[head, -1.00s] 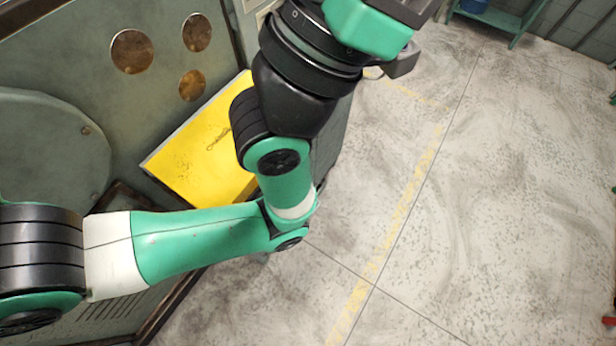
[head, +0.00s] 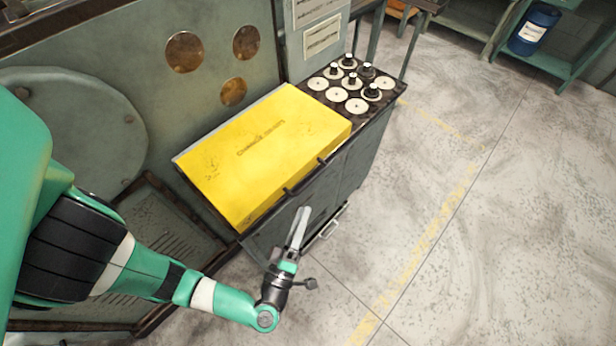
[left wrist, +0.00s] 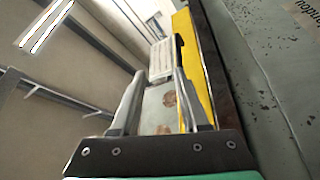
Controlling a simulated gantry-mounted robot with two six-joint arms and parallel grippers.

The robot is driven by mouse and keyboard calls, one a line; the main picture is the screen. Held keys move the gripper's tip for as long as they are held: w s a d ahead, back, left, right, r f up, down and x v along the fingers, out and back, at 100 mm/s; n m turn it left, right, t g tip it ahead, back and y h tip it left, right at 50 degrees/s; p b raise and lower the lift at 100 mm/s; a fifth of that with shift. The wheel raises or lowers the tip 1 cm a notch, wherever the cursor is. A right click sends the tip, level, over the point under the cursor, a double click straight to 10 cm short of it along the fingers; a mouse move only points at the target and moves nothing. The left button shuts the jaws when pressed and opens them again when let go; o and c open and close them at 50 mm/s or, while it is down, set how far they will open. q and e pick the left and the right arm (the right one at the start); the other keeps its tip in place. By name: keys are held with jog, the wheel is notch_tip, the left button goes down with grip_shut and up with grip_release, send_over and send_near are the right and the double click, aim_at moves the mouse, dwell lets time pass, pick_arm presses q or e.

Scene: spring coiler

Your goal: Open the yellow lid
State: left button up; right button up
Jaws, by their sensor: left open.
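The yellow lid (head: 265,150) lies closed over the left part of a grey-green cabinet in the head view, with faint dark lettering on top. My left gripper (head: 300,218) is open and empty, in front of the cabinet and below the lid's front edge, apart from the handles. In the left wrist view, the open fingers (left wrist: 160,78) point along the cabinet front, and the lid's yellow side (left wrist: 193,60) shows just beyond the right finger. My right gripper is not in view.
A dark tray of white discs and black knobs (head: 352,85) lies right of the lid. A panel with round brown plates (head: 184,52) stands behind. A cabinet handle (head: 330,228) projects near my gripper. The floor at right (head: 500,220) is clear.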

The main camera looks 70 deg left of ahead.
aim_at(309, 182)
pick_arm(q)
jog(key=s+f+m, duration=0.1)
jog(key=s+a+f+m+t+h, duration=0.1)
jog(key=f, duration=0.1)
jog(key=shift+s, duration=0.35)
jog(key=b+x, duration=0.1)
jog(key=x, duration=1)
jog(key=shift+w+a, duration=0.2)
jog(key=shift+c, duration=0.2)
grip_shut()
dwell(0.6)
